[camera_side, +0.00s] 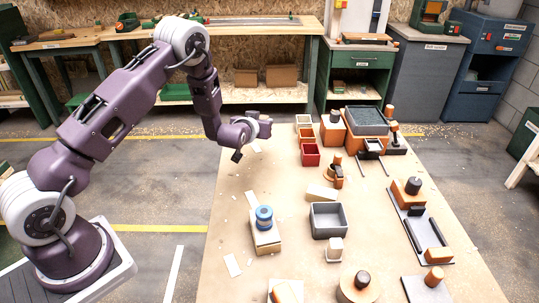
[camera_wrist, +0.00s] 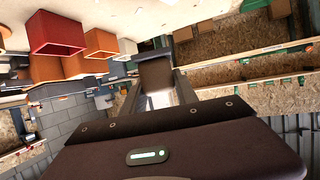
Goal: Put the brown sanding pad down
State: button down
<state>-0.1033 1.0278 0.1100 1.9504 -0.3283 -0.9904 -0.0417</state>
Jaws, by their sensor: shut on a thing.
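The brown sanding pad (camera_wrist: 155,73) shows in the wrist view between the two fingertips of my gripper (camera_wrist: 158,92). My gripper is shut on it and holds it clear of the bench. In the side view my gripper (camera_side: 262,128) is raised over the back left part of the wooden bench (camera_side: 225,215), with the wrist bent. The pad is too small there to make out clearly.
Red (camera_side: 310,154) and orange bins stand right of my gripper. A grey open tray (camera_side: 328,221), a blue spool (camera_side: 264,215) on a block, and several wooden-knobbed tools fill the bench's middle and right. The left strip is mostly clear, with paper scraps.

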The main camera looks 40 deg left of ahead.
jog(key=d+m+h, duration=0.1)
jog(key=d, duration=0.7)
jog(key=shift+t, duration=0.4)
jog(key=f, duration=0.6)
jog(key=d+f, duration=0.1)
jog(key=f, duration=0.3)
jog(key=shift+w, duration=0.15)
jog(key=c, duration=0.9)
grip_release()
jog(key=shift+f, duration=0.1)
jog(key=shift+c, duration=0.2)
jog(key=v, duration=0.3)
jog(key=shift+w, duration=0.1)
notch_tip(320, 180, up, 8)
jog(key=shift+f, duration=0.25)
